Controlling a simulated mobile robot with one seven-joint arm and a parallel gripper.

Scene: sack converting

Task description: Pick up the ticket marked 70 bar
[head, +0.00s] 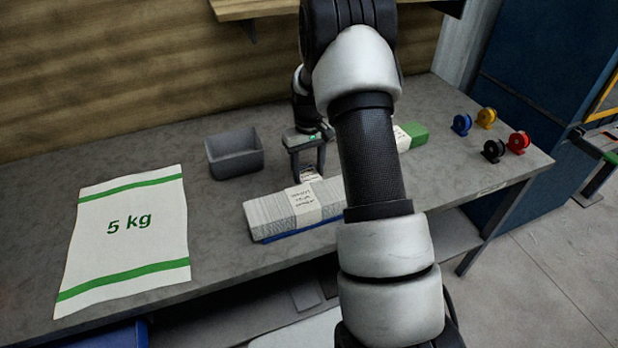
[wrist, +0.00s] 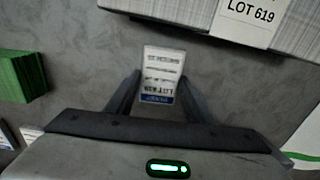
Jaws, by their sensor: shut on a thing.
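My gripper (head: 308,172) is in front of the grey bin's right side, just behind the banded stack, with its fingers pointing down. In the wrist view, my gripper (wrist: 156,98) is shut on a small white ticket (wrist: 162,68) with dark printed lines and a blue band with white print. The print is upside down and too small to read, so I cannot tell whether it says 70 bar. The ticket also shows as a pale patch between the fingertips in the head view (head: 309,178). Two more pale cards (wrist: 30,133) lie partly hidden at the lower left of the wrist view.
A banded pale stack (head: 272,215) labelled LOT 619 in the wrist view lies close by. A grey bin (head: 234,155), a 5 kg sack (head: 125,240), a green stack (head: 416,133) and several coloured spools (head: 487,118) share the bench. A shelf (head: 265,8) hangs above.

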